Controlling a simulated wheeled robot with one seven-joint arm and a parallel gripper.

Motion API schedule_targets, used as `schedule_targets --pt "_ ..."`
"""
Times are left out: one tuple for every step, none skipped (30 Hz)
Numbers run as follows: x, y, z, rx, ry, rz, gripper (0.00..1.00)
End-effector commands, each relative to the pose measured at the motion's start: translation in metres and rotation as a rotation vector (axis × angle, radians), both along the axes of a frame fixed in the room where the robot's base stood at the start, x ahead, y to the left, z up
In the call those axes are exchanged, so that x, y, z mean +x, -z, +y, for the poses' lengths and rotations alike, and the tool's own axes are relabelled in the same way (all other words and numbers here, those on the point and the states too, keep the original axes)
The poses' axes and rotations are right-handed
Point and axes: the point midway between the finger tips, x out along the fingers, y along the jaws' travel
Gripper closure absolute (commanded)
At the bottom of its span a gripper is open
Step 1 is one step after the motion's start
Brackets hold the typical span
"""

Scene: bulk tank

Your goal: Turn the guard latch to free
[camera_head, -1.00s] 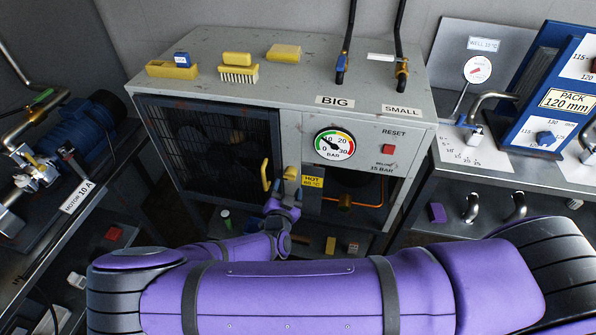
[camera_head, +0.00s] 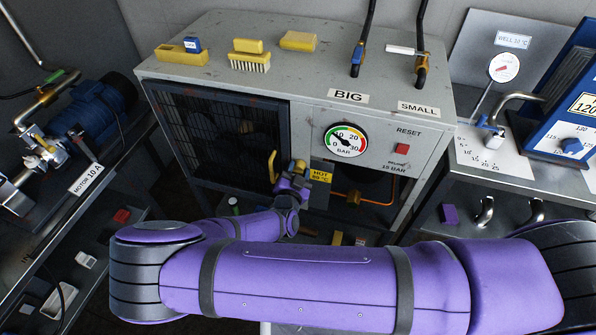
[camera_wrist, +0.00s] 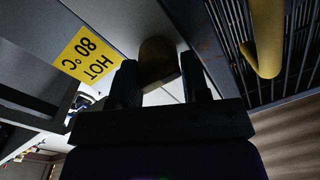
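The guard latch (camera_head: 299,166) is a small yellow knob on the grey cabinet's front, between the dark mesh guard (camera_head: 215,135) and the gauge side. The guard looks closed, with a yellow handle (camera_head: 271,168) near its right edge. My gripper (camera_head: 293,180) is at the latch, just below it and partly covering it. In the wrist view, the latch (camera_wrist: 158,48) shows dull yellow-brown between the two dark fingers of my gripper (camera_wrist: 160,68). The fingers stand apart on either side of it. Whether they touch it is too dark to tell.
A yellow HOT 80 °C label (camera_head: 320,175) sits right of the latch, above a copper pipe (camera_head: 350,196). The pressure gauge (camera_head: 345,142) and red reset button (camera_head: 400,162) are further right.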

Motion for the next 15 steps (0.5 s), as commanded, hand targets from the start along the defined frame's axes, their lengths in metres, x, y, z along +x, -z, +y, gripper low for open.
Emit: schedule_targets --pt "-0.0006 0.0007 -0.0012 -0.002 0.002 0.001 0.81" --pt "-0.0006 0.0007 -0.0012 -0.001 0.002 0.001 0.81" --pt "-0.0006 0.0008 -0.0014 0.0 0.002 0.001 0.81" --pt "-0.0006 0.0009 -0.0015 0.003 0.003 0.0 0.81" --pt "-0.0007 0.0009 -0.0015 0.006 0.003 0.0 0.81" --pt "-0.0007 0.001 -0.0016 0.012 0.003 -0.002 0.81" --pt "-0.0007 0.0011 -0.0018 0.018 0.003 -0.004 0.81" --pt "-0.0008 0.0012 -0.0018 0.026 0.003 -0.007 0.81" --pt "-0.0008 0.0013 -0.002 0.038 0.003 -0.011 0.81" --pt "-0.0008 0.0013 -0.0021 0.049 0.004 -0.015 0.81" --pt "-0.001 0.0014 -0.0021 0.062 0.004 -0.02 0.81" --pt "-0.001 0.0016 -0.0022 0.081 0.003 -0.026 0.81" --pt "-0.001 0.0018 -0.0023 0.098 0.003 -0.032 0.81" --pt "-0.0011 0.0018 -0.0025 0.115 0.004 -0.038 0.81" --pt "-0.0011 0.0019 -0.0026 0.141 0.004 -0.047 0.81"
